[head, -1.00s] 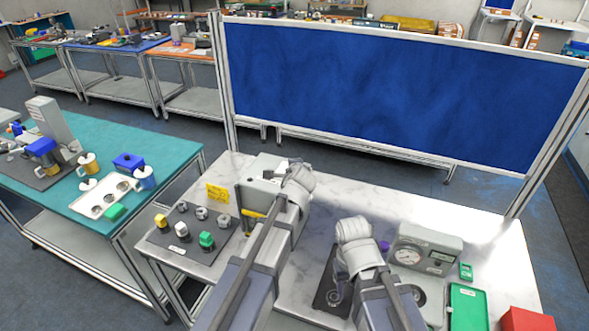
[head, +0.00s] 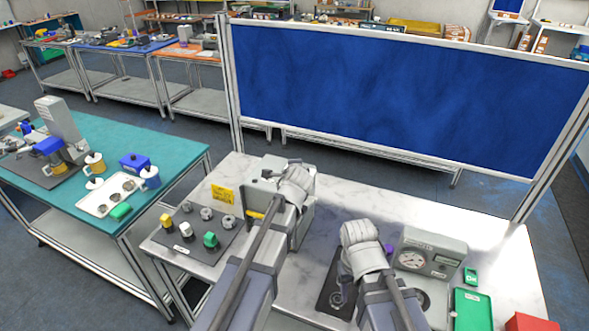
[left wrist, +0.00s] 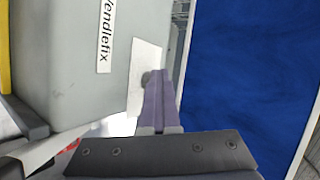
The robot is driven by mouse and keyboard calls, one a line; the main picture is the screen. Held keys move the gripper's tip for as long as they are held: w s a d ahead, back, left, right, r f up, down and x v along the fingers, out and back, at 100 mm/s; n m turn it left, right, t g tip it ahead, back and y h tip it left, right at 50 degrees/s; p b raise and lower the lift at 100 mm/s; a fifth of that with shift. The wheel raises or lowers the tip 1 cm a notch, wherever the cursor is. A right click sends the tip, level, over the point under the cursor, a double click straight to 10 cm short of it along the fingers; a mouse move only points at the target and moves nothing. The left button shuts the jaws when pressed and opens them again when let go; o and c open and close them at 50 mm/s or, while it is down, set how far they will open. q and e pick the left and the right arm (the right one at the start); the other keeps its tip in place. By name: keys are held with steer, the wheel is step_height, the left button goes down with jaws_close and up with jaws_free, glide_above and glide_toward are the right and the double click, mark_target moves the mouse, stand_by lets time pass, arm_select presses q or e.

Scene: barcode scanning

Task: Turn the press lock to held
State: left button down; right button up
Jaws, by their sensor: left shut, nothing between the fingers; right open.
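A grey machine housing (head: 268,184) stands on the marble-topped table, partly hidden by my left arm. It fills the left of the left wrist view (left wrist: 75,85), with a white label and a white plate (left wrist: 144,62). A small grey round knob (left wrist: 147,76) shows at that plate, partly hidden by the fingers; I cannot tell its lock setting. My left gripper (left wrist: 158,76) is shut and empty, its purple fingertips beside the knob; contact is unclear. In the head view it is hidden behind its wrist. My right gripper (head: 388,249) is open, only a bit of purple showing behind its wrist.
A gauge unit (head: 430,258), a green tray (head: 472,308) and a red box (head: 530,322) are at the right. A dark mat (head: 186,246) with several small parts lies at the left. A blue partition (head: 400,95) stands behind. The table's back middle is clear.

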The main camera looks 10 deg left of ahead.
arm_select(q)
steer(key=shift+w, duration=0.3)
arm_select(e)
steer(key=shift+a, duration=0.1)
